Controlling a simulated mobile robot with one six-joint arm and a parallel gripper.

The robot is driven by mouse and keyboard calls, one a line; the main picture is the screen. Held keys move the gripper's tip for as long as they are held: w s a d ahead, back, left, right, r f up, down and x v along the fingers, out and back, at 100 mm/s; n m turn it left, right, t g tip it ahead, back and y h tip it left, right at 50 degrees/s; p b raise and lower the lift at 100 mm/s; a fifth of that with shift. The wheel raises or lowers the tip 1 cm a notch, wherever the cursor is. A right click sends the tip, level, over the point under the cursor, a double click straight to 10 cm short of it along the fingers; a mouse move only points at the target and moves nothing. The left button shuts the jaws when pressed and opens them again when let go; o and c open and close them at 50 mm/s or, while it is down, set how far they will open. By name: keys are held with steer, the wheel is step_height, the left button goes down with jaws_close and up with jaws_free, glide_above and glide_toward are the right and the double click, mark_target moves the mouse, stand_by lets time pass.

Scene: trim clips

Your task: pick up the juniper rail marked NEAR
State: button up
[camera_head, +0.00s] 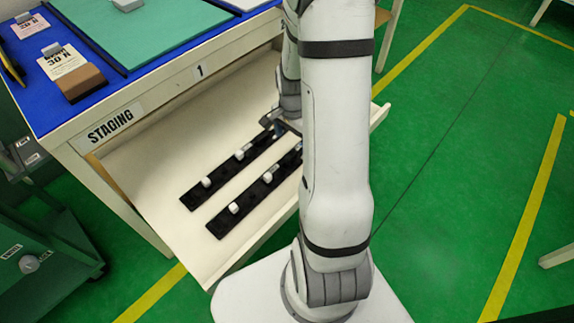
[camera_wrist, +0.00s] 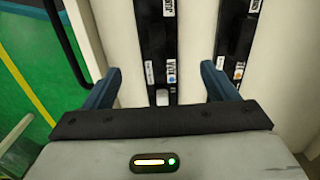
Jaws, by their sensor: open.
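Two long dark rails lie side by side in an open pale drawer. In the head view, one rail (camera_head: 222,180) is nearer the cabinet and the other (camera_head: 250,200) nearer the drawer front; both carry small white pieces. In the wrist view, the left rail (camera_wrist: 157,45) lies between my open fingers, and the right rail (camera_wrist: 238,40) runs beyond the right finger. Both have small white labels, one on the left rail starting "JU"; I cannot read NEAR on either. My gripper (camera_wrist: 160,85) is open and empty, over the left rail's end. My arm hides the rails' far ends in the head view.
The drawer (camera_head: 150,165) is pulled out under a bench marked STAGING, with a blue top, a teal mat (camera_head: 140,35) and a brown block (camera_head: 82,83). A dark handle (camera_wrist: 68,40) runs along the drawer front. A green cart (camera_head: 45,240) stands at left.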

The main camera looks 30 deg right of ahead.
mark_target(290, 156)
step_height(290, 156, down, 3)
steer(key=shift+f+b, duration=0.1)
steer(key=shift+b, duration=0.4)
steer(key=f+b, duration=0.2)
steer(key=f, duration=0.1)
steer(key=a+f+b, duration=0.1)
steer(key=f, duration=0.1)
steer(key=shift+s+f, duration=0.1)
steer(key=shift+s, duration=0.15)
steer(key=c, duration=1.3)
